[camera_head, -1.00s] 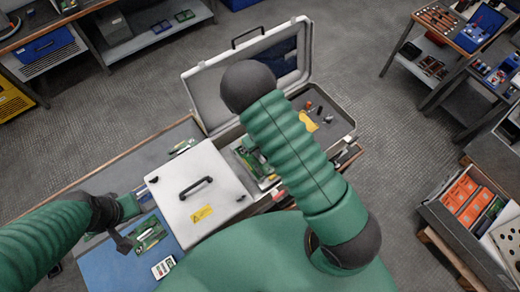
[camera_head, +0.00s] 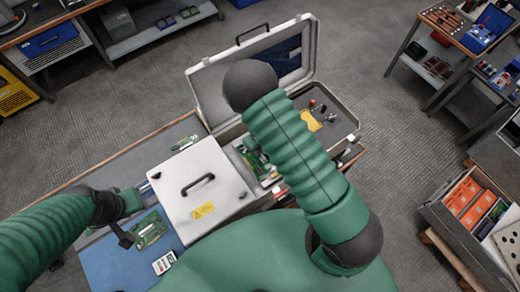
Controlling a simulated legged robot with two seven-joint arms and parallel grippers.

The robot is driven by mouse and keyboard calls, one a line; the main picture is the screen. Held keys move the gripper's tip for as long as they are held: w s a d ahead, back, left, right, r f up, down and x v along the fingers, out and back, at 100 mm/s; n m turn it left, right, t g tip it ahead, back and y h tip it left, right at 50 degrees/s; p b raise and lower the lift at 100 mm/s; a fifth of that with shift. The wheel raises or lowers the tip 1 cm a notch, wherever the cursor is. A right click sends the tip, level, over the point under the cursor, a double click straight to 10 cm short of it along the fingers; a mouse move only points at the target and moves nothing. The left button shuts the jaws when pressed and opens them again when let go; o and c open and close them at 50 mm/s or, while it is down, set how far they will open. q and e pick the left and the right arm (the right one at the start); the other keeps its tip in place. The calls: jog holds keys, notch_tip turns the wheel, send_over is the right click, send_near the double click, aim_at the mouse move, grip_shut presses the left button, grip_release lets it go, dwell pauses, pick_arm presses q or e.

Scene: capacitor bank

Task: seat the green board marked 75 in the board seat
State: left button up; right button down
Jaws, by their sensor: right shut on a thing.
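Another green board (camera_head: 150,231) lies on the blue mat (camera_head: 105,262), left of the cabinet. I cannot make out the board seat.
The white cabinet (camera_head: 226,190) has a black handle and a yellow label. An open grey case (camera_head: 205,85) stands behind it, with small tools and a yellow item (camera_head: 311,121). A white meter (camera_head: 164,263) lies on the mat. Benches stand farther off; floor lies between.

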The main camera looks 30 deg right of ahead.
jog(key=shift+f, duration=0.25)
jog(key=c, duration=1.4)
grip_release()
jog(key=shift+c, duration=0.2)
notch_tip(320, 180, up, 17)
jog(key=b, duration=0.2)
jog(key=shift+f, duration=0.2)
